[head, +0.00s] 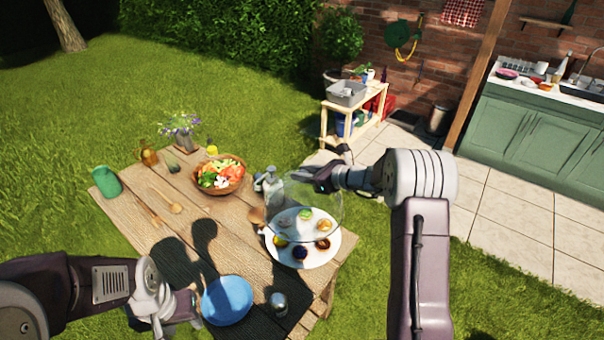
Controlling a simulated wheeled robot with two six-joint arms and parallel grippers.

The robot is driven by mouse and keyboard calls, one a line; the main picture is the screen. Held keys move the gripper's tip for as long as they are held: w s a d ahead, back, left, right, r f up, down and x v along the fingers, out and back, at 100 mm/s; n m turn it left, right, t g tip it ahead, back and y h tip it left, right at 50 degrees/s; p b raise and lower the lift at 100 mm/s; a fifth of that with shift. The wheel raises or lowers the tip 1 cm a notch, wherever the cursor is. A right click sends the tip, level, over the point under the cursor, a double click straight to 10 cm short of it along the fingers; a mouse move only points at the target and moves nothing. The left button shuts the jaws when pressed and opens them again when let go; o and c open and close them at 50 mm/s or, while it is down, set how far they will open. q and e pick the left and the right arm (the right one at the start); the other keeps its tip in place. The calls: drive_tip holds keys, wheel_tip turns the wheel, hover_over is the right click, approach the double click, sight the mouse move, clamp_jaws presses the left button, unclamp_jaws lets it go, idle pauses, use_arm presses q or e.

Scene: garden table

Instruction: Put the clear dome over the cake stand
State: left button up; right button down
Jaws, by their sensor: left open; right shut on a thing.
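The clear dome (333,208) hangs from my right gripper (322,181), which is shut on its top. The dome is see-through and its faint outline overlaps the far part of the white cake stand (312,261). Several small cakes and fruits sit on the stand, near the table's right edge. The near part of the stand's plate shows outside the dome's outline. I cannot tell how high the dome's rim is above the plate. My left gripper (190,308) is open and empty at the table's front, left of the blue plate.
A salad bowl (220,175), a grey bottle (272,187), wooden spoons (168,201), a green jar (105,181) and a flower vase (182,138) stand further back.

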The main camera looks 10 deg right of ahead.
drive_tip(key=shift+s+d, duration=0.1)
drive_tip(key=shift+f+b, duration=0.6)
drive_tip(key=shift+f, duration=0.25)
drive_tip(key=shift+f+b, duration=0.5)
drive_tip(key=shift+f, duration=0.3)
wheel_tip(320, 180, down, 9)
drive_tip(key=b, duration=0.9)
drive_tip(key=shift+f+b, duration=0.45)
drive_tip(key=c, duration=1.1)
unclamp_jaws()
drive_tip(key=shift+o, duration=0.7)
